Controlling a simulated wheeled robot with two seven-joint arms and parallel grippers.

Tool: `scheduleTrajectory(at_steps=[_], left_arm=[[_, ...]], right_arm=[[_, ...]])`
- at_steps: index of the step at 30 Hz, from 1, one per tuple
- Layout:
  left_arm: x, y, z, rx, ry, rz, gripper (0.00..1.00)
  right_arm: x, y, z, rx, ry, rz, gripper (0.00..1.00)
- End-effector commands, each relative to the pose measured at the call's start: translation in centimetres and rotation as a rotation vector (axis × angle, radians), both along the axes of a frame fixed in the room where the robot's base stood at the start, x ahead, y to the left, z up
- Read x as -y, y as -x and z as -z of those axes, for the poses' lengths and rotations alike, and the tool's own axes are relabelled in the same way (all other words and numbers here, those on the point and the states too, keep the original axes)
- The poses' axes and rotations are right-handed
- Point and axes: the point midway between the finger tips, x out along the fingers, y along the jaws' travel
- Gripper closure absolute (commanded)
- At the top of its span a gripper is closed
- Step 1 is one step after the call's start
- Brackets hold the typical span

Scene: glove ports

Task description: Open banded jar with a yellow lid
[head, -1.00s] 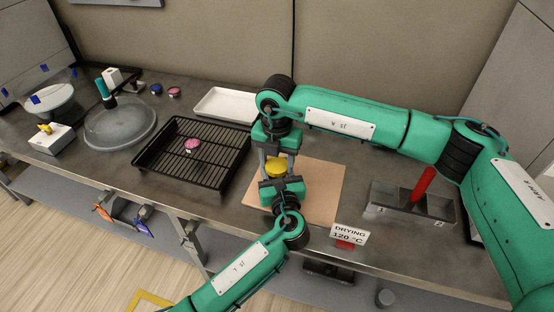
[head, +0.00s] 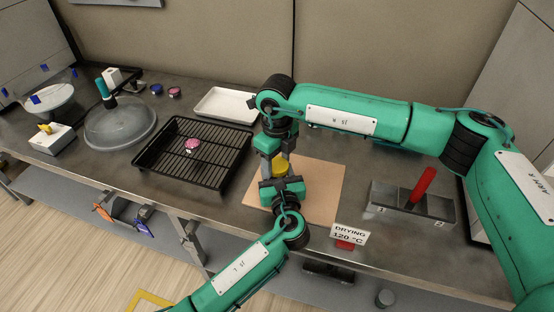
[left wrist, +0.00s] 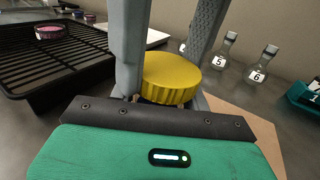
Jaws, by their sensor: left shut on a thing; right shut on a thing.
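The jar's yellow lid (head: 281,167) shows between my two grippers, above the beige mat (head: 322,185). In the left wrist view the ribbed yellow lid (left wrist: 170,78) looks level. My right gripper (head: 279,160) comes down from above and is shut on the lid, one grey finger on either side. My left gripper (head: 281,180) reaches in from the front, lower down, and is shut on the jar. The jar body and its band are hidden behind my left gripper, so I cannot see whether the lid is still seated.
A white tray (head: 225,105) lies behind. A grey holder (head: 408,207) with a red handle (head: 424,184) and a drying sign (head: 349,234) are to the right.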

Motion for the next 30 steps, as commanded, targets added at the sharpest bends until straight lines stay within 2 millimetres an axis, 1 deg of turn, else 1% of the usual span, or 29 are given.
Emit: scheduleTrajectory(at_steps=[8, 9, 12, 18, 21, 23, 30], left_arm=[[-0.1, 0.0, 0.0, 0.0, 0.0, -0.001, 1.0], [-0.1, 0.0, 0.0, 0.0, 0.0, -0.001, 1.0], [-0.1, 0.0, 0.0, 0.0, 0.0, -0.001, 1.0], [0.0, 0.0, 0.0, 0.0, 0.0, -0.001, 1.0], [0.0, 0.0, 0.0, 0.0, 0.0, -0.001, 1.0], [0.0, 0.0, 0.0, 0.0, 0.0, -0.001, 1.0], [0.0, 0.0, 0.0, 0.0, 0.0, -0.001, 1.0]], right_arm=[[0.1, 0.0, 0.0, 0.0, 0.001, -0.005, 0.74], [0.1, 0.0, 0.0, 0.0, 0.001, -0.005, 0.43], [0.1, 0.0, 0.0, 0.0, 0.001, -0.004, 0.25], [0.0, 0.0, 0.0, -0.001, 0.001, -0.004, 0.25], [0.0, 0.0, -0.4, 0.001, 0.001, -0.005, 0.25], [0.0, 0.0, -0.9, 0.001, 0.001, -0.005, 0.25], [0.0, 0.0, -4.1, 0.001, 0.0, -0.005, 0.25]])
